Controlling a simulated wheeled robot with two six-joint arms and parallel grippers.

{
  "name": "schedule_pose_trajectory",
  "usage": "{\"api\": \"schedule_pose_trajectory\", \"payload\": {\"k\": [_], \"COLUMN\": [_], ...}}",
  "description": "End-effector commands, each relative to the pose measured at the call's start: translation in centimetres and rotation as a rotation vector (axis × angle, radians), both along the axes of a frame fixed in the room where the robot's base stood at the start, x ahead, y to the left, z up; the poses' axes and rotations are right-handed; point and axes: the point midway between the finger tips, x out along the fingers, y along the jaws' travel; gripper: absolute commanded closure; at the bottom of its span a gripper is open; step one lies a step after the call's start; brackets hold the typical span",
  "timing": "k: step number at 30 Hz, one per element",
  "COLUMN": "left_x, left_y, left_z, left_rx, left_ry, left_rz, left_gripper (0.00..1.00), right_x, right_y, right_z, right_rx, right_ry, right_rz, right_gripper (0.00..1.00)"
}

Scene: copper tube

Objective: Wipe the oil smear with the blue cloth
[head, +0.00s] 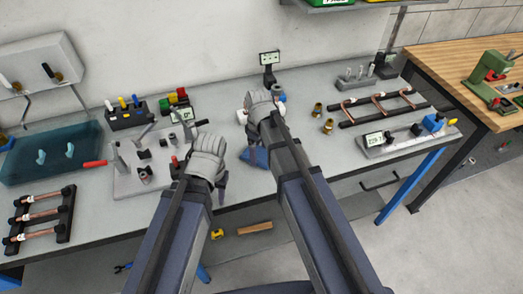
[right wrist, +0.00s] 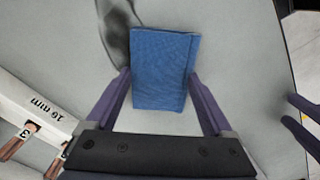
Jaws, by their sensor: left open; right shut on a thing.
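The blue cloth (head: 256,159) lies at my right gripper (head: 255,138), near the middle of the grey workbench and mostly hidden by it in the head view. The right wrist view shows the blue cloth (right wrist: 162,68) between the two fingers of my right gripper (right wrist: 160,78), which is shut on it. A dark oil smear (right wrist: 116,32) shows on the bench beyond and left of the cloth, partly bordering it. The smear is hidden behind my arm in the head view. My left gripper (head: 200,183) is open and empty at the bench's front, left of the right one.
Brass fittings (head: 327,126) stand right of my right gripper. A rack of copper tubes (head: 378,106) and a grey gauge block (head: 410,136) lie further right. A pegged fixture plate (head: 130,172) is left of my left gripper. A small display (head: 269,59) stands behind.

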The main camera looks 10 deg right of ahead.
Motion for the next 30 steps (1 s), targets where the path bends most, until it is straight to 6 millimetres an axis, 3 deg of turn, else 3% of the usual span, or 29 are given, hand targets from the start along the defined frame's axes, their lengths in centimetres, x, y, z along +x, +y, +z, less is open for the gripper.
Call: {"api": "schedule_pose_trajectory", "payload": {"k": [3, 8, 21, 30], "left_x": [0.0, 0.0, 0.0, 0.0], "left_y": [0.0, 0.0, 0.0, 0.0], "left_z": [-0.2, -0.2, 0.0, 0.0], "left_rx": [0.000, 0.000, 0.000, 0.000], "left_ry": [0.000, 0.000, 0.000, 0.000], "left_rz": [0.000, 0.000, 0.000, 0.000], "left_gripper": [0.57, 0.57, 0.57, 0.57], "right_x": [0.0, 0.0, 0.5, 0.6], "right_y": [0.0, -0.4, -3.8, -4.3], "right_z": [-0.2, -0.2, 0.0, 0.0], "right_rx": [0.000, -0.001, -0.002, -0.001], "right_ry": [0.000, 0.001, 0.000, 0.001], "right_rz": [0.000, -0.001, -0.002, -0.001], "right_gripper": [0.65, 0.66, 0.66, 0.66]}}
